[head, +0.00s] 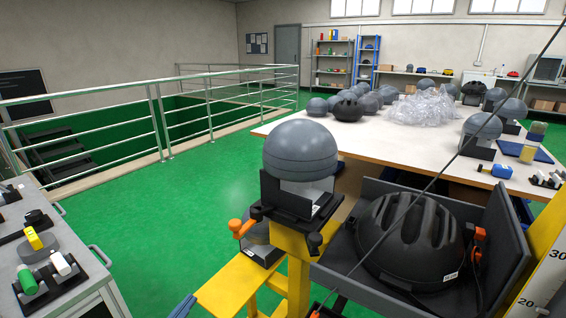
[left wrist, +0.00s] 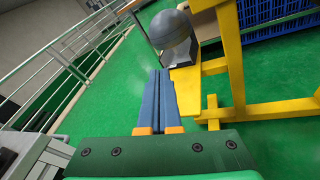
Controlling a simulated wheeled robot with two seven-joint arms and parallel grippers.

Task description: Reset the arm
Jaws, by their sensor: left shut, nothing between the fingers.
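My left gripper (head: 182,306) shows only by its blue fingertips at the bottom edge of the head view, left of the yellow drop tower (head: 235,287). In the left wrist view the two blue fingers of the gripper (left wrist: 160,74) lie side by side, shut and empty. Their tips are close to the yellow platform (left wrist: 185,82) in that picture; whether they touch it I cannot tell. A grey headform (left wrist: 172,28) on a dark base stands just beyond. My right gripper is not in view.
A grey headform (head: 300,146) sits in a black holder on the tower. A black helmet (head: 410,238) lies in a dark grey tray (head: 508,222) at right. A grey bench (head: 85,296) with small tools is at left. Green floor (head: 165,222) is clear between bench and tower.

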